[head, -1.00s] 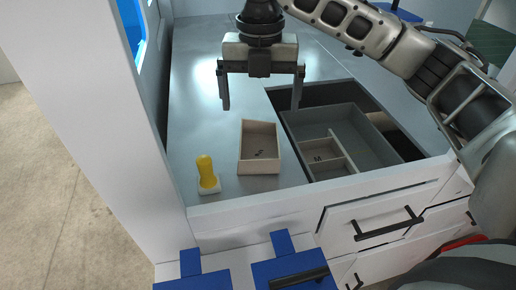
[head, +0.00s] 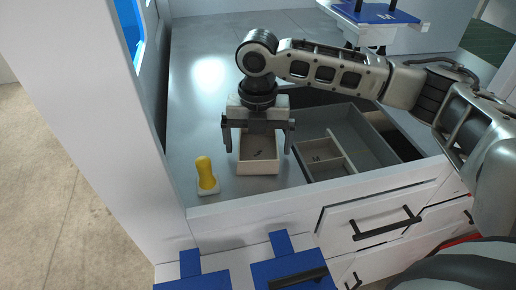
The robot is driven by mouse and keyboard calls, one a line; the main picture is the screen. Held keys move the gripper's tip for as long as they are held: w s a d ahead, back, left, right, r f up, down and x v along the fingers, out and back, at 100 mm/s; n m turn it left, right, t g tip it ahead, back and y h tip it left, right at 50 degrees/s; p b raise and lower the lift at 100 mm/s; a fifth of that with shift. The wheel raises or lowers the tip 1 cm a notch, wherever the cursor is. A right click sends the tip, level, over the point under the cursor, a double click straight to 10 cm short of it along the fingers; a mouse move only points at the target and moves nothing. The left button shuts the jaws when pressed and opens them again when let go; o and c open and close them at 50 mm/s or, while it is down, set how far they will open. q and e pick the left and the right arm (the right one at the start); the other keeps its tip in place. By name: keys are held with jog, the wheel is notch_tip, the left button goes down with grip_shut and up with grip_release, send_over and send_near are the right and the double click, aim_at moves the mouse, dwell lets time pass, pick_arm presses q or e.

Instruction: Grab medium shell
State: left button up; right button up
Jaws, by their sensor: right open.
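A small open wooden box (head: 259,167) with a dark mark on its floor sits on the grey counter; the letter is hard to read. Another light tray (head: 349,172) with a divider and an "M" mark sits in the grey bin sunk into the counter. My right gripper (head: 258,150) points down over the loose box, open. Its fingers are on the box's left and right sides, and its body covers the far rim. I cannot tell whether the fingers touch the box. My left gripper is not in view.
A yellow-handled stamp-like tool (head: 206,174) on a white base stands left of the box. A blue plate (head: 376,12) marked "M" is at the top right. Blue parts (head: 290,272) lie at the front below the counter.

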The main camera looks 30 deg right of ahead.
jog(key=c, duration=1)
jog(key=shift+r, duration=0.1)
